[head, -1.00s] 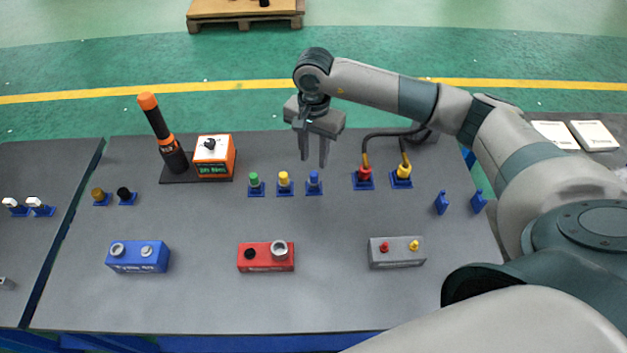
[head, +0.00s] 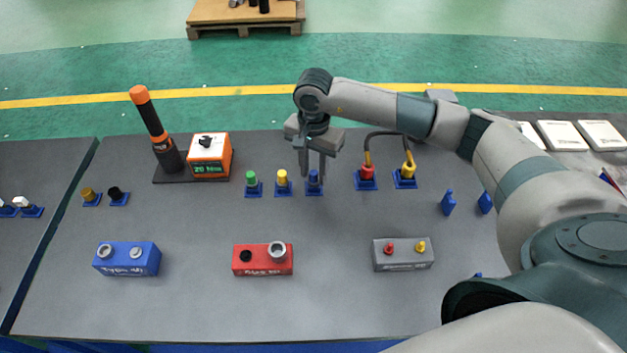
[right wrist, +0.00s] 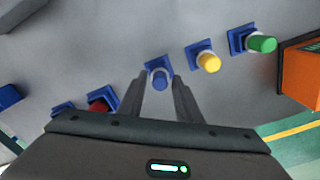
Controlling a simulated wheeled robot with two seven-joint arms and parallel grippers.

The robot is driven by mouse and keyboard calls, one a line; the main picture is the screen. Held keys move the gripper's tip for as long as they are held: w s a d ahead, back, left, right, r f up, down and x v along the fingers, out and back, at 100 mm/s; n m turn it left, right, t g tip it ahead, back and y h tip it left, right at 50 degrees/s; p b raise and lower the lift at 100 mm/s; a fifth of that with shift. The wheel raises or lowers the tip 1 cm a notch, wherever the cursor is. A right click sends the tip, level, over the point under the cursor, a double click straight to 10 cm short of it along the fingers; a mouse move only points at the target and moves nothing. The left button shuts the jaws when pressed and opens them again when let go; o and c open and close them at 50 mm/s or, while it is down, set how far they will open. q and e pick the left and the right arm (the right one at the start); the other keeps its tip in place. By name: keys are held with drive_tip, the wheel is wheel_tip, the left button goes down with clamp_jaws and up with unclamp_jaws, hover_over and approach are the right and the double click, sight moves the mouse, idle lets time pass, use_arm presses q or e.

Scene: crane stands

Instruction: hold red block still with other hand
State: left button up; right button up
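The red block (head: 262,260) sits on the table's front middle, with a dark hole and a grey ring on top. My right gripper (head: 316,173) is well behind it, pointing down over a blue-capped peg (head: 314,181) on a blue base. In the right wrist view, the open fingers (right wrist: 164,88) stand on either side of the blue cap (right wrist: 160,78), with gaps visible. No gripper touches the red block. My left gripper is not in view.
Yellow (head: 283,179) and green (head: 252,180) pegs stand left of the blue one. Red (head: 367,174) and yellow (head: 405,174) cabled plugs stand right. A blue block (head: 127,259) and a grey block (head: 403,255) flank the red block. The table between them is clear.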

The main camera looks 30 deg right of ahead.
sight(314, 173)
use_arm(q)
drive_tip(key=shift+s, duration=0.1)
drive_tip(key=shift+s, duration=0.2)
use_arm(e)
clamp_jaws()
drive_tip(key=shift+r, duration=0.25)
drive_tip(key=shift+r+p, duration=0.75)
drive_tip(key=shift+r, duration=1.4)
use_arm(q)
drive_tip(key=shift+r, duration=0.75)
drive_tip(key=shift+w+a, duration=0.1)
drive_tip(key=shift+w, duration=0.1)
use_arm(e)
drive_tip(key=shift+s, duration=0.1)
